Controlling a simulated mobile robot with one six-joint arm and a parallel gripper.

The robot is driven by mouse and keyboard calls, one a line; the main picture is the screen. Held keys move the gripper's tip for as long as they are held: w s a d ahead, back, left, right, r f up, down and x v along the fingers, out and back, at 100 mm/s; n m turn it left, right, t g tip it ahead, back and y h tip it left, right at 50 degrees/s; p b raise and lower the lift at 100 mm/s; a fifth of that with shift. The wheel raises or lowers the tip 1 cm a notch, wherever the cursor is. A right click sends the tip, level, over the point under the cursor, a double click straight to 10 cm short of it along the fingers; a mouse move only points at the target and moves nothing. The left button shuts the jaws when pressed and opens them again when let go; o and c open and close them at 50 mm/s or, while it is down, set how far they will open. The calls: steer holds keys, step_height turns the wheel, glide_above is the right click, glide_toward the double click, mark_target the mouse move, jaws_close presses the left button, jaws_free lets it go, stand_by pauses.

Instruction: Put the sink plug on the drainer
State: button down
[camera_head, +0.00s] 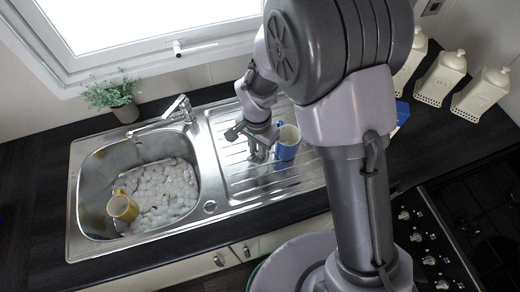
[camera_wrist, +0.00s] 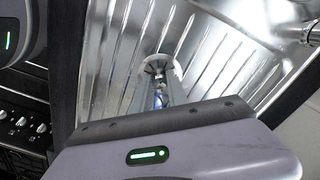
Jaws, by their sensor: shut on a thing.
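My gripper (camera_head: 259,153) is low over the ribbed steel drainer (camera_head: 240,182), just left of a blue mug. In the wrist view, my gripper (camera_wrist: 158,76) is shut on a small, round, pale metallic thing, which I take for the sink plug (camera_wrist: 154,65). It is at the fingertips, close above the drainer ribs; I cannot tell whether it touches them. The fingers partly hide it. In the head view, the plug is too small to make out.
The blue mug (camera_head: 288,143) stands on the drainer. A yellow mug (camera_head: 122,207) is in the sink basin (camera_head: 92,190), among foam. The tap (camera_head: 178,108) and a plant (camera_head: 113,95) are behind. White canisters (camera_head: 441,78) and the hob (camera_head: 480,215) are at right. The front of the drainer is clear.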

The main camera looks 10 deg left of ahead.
steer(key=shift+w+d+f, duration=0.1)
steer(key=shift+w+f, duration=0.05)
steer(key=shift+w, duration=0.35)
steer(key=shift+f+b, duration=0.45)
steer(key=shift+f, duration=1.2)
steer(key=shift+f, duration=0.1)
steer(key=c, duration=1.3)
jaws_free()
